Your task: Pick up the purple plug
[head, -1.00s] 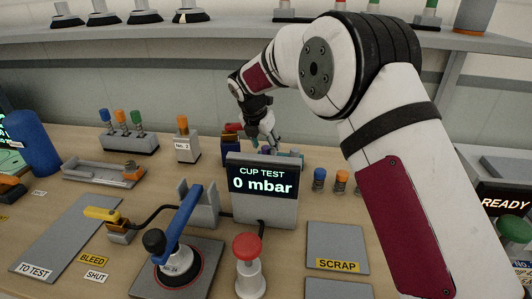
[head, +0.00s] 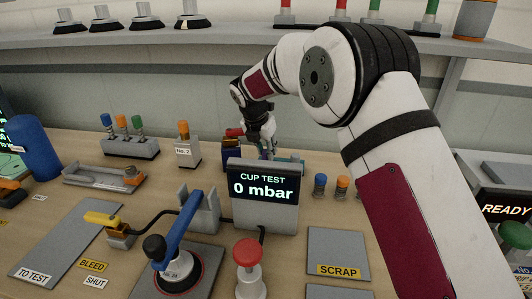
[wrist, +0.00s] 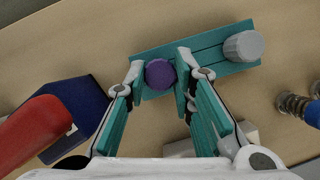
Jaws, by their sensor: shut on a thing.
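The purple plug (wrist: 160,74) shows in the wrist view as a round purple top between my two fingertips. My gripper (wrist: 161,78) is shut on it, with a teal finger pad on each side. The plug is over the left end of a teal holder (wrist: 215,58); I cannot tell whether it still sits in it. In the head view my gripper (head: 266,146) is behind the cup test display, and the plug is hidden there.
A grey cylinder (wrist: 243,46) stands at the holder's right end. A red and blue object (wrist: 45,122) lies close on the left. The cup test display (head: 263,197) reads 0 mbar. Springed cups (head: 320,185) stand to the right.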

